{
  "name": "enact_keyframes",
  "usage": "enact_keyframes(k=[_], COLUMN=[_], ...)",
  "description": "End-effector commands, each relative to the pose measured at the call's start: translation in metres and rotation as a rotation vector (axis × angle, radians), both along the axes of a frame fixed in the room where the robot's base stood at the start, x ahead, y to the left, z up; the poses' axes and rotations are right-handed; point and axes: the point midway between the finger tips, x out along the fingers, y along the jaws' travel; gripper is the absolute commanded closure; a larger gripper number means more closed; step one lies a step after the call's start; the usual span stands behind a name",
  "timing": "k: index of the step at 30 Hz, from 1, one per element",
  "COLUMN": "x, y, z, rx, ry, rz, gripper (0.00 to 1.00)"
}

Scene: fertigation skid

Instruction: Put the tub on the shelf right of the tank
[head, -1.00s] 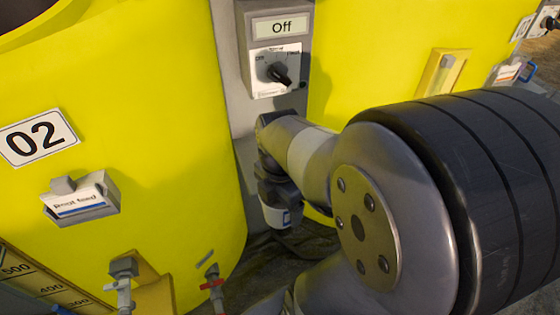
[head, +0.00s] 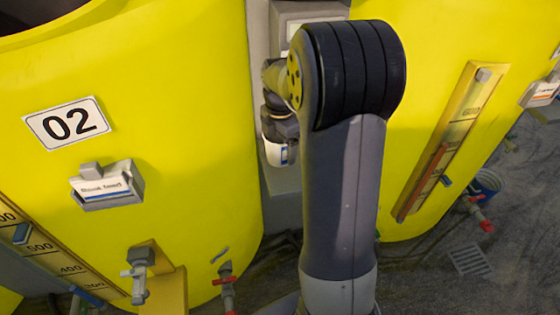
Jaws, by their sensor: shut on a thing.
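My gripper (head: 281,126) is partly hidden behind my arm, near the grey panel between the two yellow tanks. It is shut on a small white tub (head: 276,154) with a blue mark, held below it in front of the panel. The fingertips are too small and dark to make out. The yellow tank marked 02 (head: 190,125) stands on the left. Another yellow tank (head: 425,75) stands on the right, partly behind my arm. I cannot make out a shelf; my arm hides part of the space between the tanks.
A label holder (head: 107,187) and valves (head: 139,275) stick out from the left tank. A slanted level gauge (head: 440,145) is on the right tank. A blue bucket (head: 488,181) and a drain grate (head: 470,261) are at the right on open floor.

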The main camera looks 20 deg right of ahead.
Motion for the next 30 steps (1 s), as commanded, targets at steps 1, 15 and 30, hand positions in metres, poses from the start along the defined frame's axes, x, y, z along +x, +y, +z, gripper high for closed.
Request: enact_keyframes(k=[1, 15, 30], x=[-0.003, -0.001, 0.0], y=[0.001, 0.0, 0.0], z=[-0.012, -0.067, -0.072], rx=[0.002, 0.001, 0.0], ry=[0.006, 0.004, 0.003], rz=[0.0, 0.0, 0.0], gripper=[0.42, 0.42, 0.13])
